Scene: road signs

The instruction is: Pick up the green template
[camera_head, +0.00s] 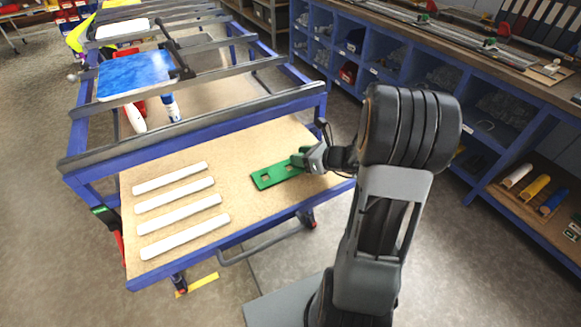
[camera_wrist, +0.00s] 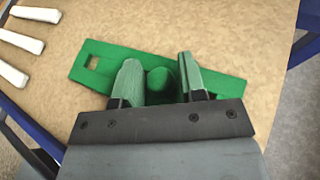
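The green template (camera_head: 274,174) is a flat rectangular plate with cut-out windows and an upright round knob. It lies on the tan table board, near its right side. In the wrist view the template (camera_wrist: 112,57) runs across beneath the fingers. My gripper (camera_head: 303,158) is at the template's right part. In the wrist view my gripper (camera_wrist: 161,68) has its greenish fingers apart, one on each side of the green knob (camera_wrist: 161,86). Only narrow gaps show beside the knob; firm contact cannot be made out. The fingers partly hide the template.
Several white bars (camera_head: 177,208) lie on the board left of the template. A blue-framed cart (camera_head: 100,157) has a rail (camera_head: 215,120) across the board's far side. A blue panel (camera_head: 135,74) and bottles (camera_head: 171,107) are beyond it. Blue shelving (camera_head: 400,62) stands at the right.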

